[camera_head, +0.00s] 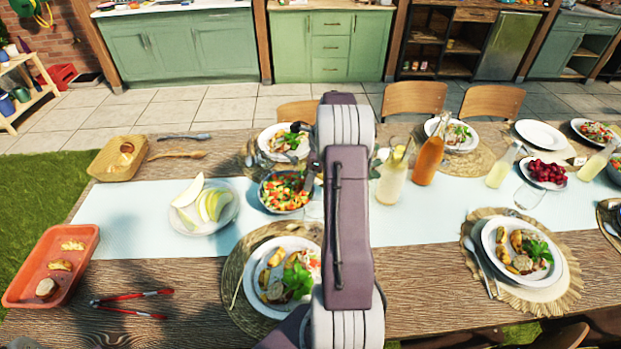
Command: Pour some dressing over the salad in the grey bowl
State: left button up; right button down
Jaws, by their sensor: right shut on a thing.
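The grey bowl (264,203) holds a chopped salad (284,189) of red, green and orange pieces. It stands on the light runner, left of my right arm. My right arm rises through the middle of the view and covers much behind it. A small dark part of my right gripper (311,180) shows at the bowl's right edge. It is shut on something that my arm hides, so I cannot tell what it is. A pale yellow bottle (392,182) and an orange bottle (428,160) stand right of my arm. My left gripper is not in view.
A plate of melon slices (218,221) lies left of the bowl. Filled plates (287,143) stand behind and in front of it. Red tongs (132,302) and an orange tray (88,262) lie at the left. Another pale bottle (502,168) stands farther right.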

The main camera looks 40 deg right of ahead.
jog(key=shift+s+d+f+g+h, duration=0.1)
jog(key=shift+d+f+g+h, duration=0.25)
jog(key=shift+g, duration=0.25)
jog(key=shift+s+d+f+g+h+b, duration=0.25)
jog(key=shift+s+g+h, duration=0.1)
jog(key=shift+g+h, duration=0.2)
jog(key=shift+s+d+f+g+h+b, duration=0.2)
jog(key=shift+s+f+g+h, duration=0.15)
jog(key=shift+g, duration=0.3)
jog(key=g+p, duration=0.1)
jog(key=r+g+h+p, duration=0.2)
jog(key=p, duration=0.1)
jog(key=shift+s+d+r, duration=0.25)
jog(key=shift+s+d, duration=0.05)
jog(key=shift+s, duration=0.05)
jog(key=shift+s+r+g+h+p, duration=0.1)
jog(key=shift+r+g+h+p, duration=0.45)
jog(key=shift+g+h, duration=0.25)
jog(key=shift+d+r+g+h, duration=0.15)
jog(key=shift+g+h, duration=0.2)
jog(key=shift+g, duration=0.15)
jog(key=shift+s, duration=0.1)
